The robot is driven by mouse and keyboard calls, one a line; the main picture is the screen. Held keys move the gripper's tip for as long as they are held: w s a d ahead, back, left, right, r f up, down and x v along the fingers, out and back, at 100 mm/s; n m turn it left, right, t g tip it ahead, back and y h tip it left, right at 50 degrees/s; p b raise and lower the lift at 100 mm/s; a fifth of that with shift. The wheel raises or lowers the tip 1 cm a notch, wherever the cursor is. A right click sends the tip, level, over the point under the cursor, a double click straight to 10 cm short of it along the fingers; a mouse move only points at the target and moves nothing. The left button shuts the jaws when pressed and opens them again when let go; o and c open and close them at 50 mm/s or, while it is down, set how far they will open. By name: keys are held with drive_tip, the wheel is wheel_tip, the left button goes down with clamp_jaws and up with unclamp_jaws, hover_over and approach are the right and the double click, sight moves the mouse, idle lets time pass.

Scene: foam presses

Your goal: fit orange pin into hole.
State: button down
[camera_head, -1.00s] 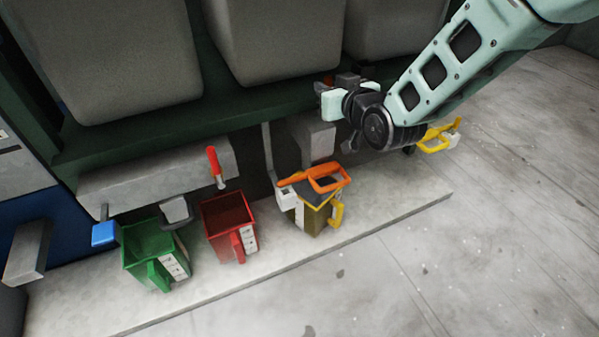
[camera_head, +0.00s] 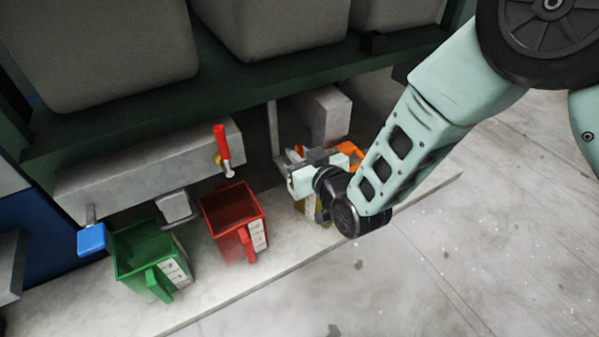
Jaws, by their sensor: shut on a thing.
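The orange pin (camera_head: 352,149) shows as an orange piece beside my gripper, above the yellow bucket; the rest of it is hidden behind the gripper. My gripper (camera_head: 308,165) is shut on the orange pin, with its pale jaws over the top of the yellow bucket (camera_head: 309,210). The yellow bucket is mostly covered by my gripper and wrist. The hole cannot be made out in this view.
A red bucket (camera_head: 232,206) and a green bucket (camera_head: 146,249) stand on the ledge to the left. A grey block (camera_head: 321,113) juts out behind the gripper. Open floor lies at right.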

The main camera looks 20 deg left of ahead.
wheel_tip(320, 180, down, 4)
drive_tip(key=shift+r+b, duration=0.2)
drive_tip(key=shift+b, duration=0.85)
drive_tip(key=shift+r, duration=0.15)
drive_tip(key=c, duration=1.4)
unclamp_jaws()
drive_tip(key=shift+c, duration=0.2)
drive_tip(key=shift+r, duration=0.1)
drive_tip(key=p+v, duration=0.5)
drive_tip(key=v, duration=0.7)
drive_tip(key=shift+p, duration=0.35)
